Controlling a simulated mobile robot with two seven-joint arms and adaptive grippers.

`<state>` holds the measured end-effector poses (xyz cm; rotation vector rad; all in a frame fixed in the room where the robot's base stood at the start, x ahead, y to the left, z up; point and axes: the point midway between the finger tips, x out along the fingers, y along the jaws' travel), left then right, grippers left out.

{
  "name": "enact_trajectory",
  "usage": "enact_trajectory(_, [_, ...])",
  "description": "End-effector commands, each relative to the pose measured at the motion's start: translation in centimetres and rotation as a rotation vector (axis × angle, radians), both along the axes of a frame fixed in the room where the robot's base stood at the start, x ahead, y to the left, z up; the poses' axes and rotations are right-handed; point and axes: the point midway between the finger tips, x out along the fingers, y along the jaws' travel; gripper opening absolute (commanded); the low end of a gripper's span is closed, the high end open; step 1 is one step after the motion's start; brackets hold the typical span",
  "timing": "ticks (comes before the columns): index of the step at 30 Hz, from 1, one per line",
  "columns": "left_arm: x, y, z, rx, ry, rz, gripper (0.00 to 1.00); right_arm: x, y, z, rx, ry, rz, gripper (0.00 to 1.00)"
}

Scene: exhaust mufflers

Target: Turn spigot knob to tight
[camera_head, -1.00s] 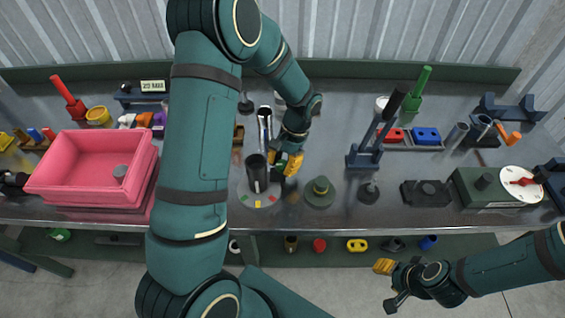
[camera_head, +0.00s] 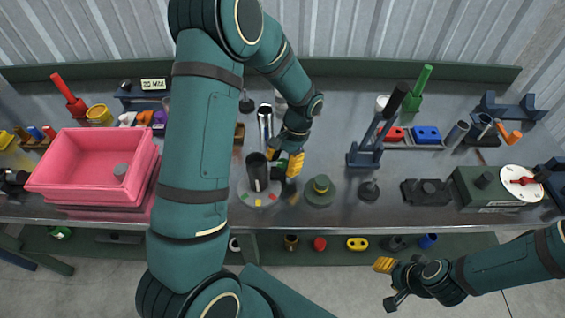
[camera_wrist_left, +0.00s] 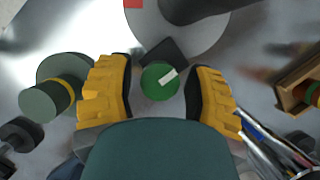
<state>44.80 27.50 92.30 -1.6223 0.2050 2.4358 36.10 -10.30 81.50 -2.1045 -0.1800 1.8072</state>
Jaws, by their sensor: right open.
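The spigot knob is a round green cap (camera_wrist_left: 158,85) with a white bar pointing to the upper right in the left wrist view. A dark piece shows just behind it. My left gripper (camera_wrist_left: 158,72) has one yellow finger on each side of the knob, with narrow gaps visible. In the head view my left gripper (camera_head: 284,162) is beside a dark upright cylinder (camera_head: 256,170), which stands on a grey round plate (camera_head: 243,190) with coloured marks. The knob is mostly hidden there. My right gripper (camera_head: 388,284) is open and empty in front of the bench.
A green round piece with a knob (camera_head: 320,190) stands right of the plate. A pink bin (camera_head: 90,190) is at the left. A lever press (camera_head: 366,157) and a dial box (camera_head: 480,190) stand to the right. My left arm hides part of the bench.

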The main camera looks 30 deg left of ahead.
Motion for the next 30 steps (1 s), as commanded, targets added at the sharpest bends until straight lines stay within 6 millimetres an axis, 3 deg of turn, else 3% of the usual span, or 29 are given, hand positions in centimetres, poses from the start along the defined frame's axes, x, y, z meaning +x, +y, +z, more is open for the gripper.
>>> enact_trajectory(5, [0.8, -0.2, 1.6, 0.000, -0.006, -0.001, 0.52, 0.0, 0.0, 0.0, 0.000, 0.000, 0.000, 0.47])
enact_trajectory(18, [3.8, -0.9, 9.2, 0.000, -0.003, 0.000, 0.52, 0.0, 0.0, 0.0, 0.000, 0.000, 0.000, 0.47])
enact_trajectory(24, [4.3, -1.1, 10.8, -0.001, 0.000, 0.000, 0.52, 0.0, 0.0, 0.0, 0.000, 0.000, 0.000, 0.47])
enact_trajectory(30, [4.4, -1.1, 11.0, -0.001, 0.001, 0.000, 0.52, 0.0, 0.0, 0.0, 0.000, 0.000, 0.000, 0.47])
